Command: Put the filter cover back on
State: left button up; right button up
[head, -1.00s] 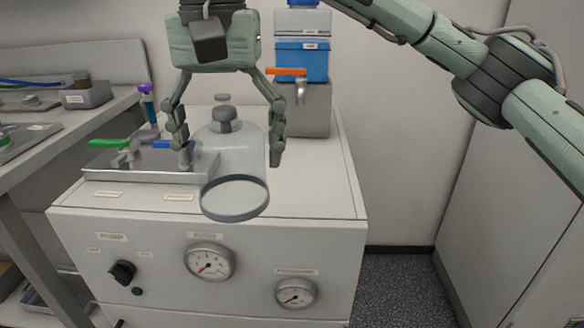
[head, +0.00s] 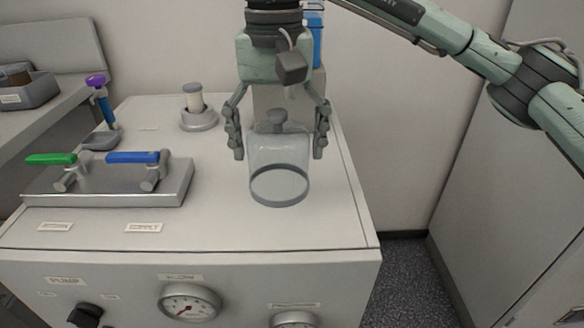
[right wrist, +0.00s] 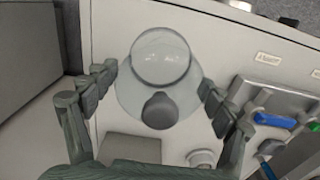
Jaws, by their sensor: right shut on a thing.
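The filter cover (head: 276,155) is a clear glass dome with a grey knob on top and a grey rim at its lower end. My right gripper (head: 279,148) is shut on it, one finger on each side. It also shows between the fingers in the right wrist view (right wrist: 160,78). The cover appears held above the right part of the cabinet top, roughly knob up; its exact height is unclear. The white filter (head: 194,97) stands uncovered in its round grey base (head: 199,119), to the left of and behind the cover. My left gripper is not in view.
A metal valve block (head: 112,185) with a green handle (head: 52,159) and a blue handle (head: 133,157) lies left of the cover. A purple-topped tool (head: 98,95) stands behind it. A grey box (head: 285,97) is behind the gripper. The cabinet top's front right is clear.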

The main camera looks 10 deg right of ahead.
jog(key=f, duration=0.1)
jog(key=d+f, duration=0.1)
jog(key=f, duration=0.1)
jog(key=d+f, duration=0.1)
jog(key=f, duration=0.1)
jog(key=shift+w+d+f+p, duration=0.15)
jog(key=shift+w+p, duration=0.1)
jog(key=shift+p, duration=0.15)
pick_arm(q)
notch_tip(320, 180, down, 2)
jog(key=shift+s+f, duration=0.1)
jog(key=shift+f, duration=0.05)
pick_arm(e)
jog(key=shift+f, duration=0.1)
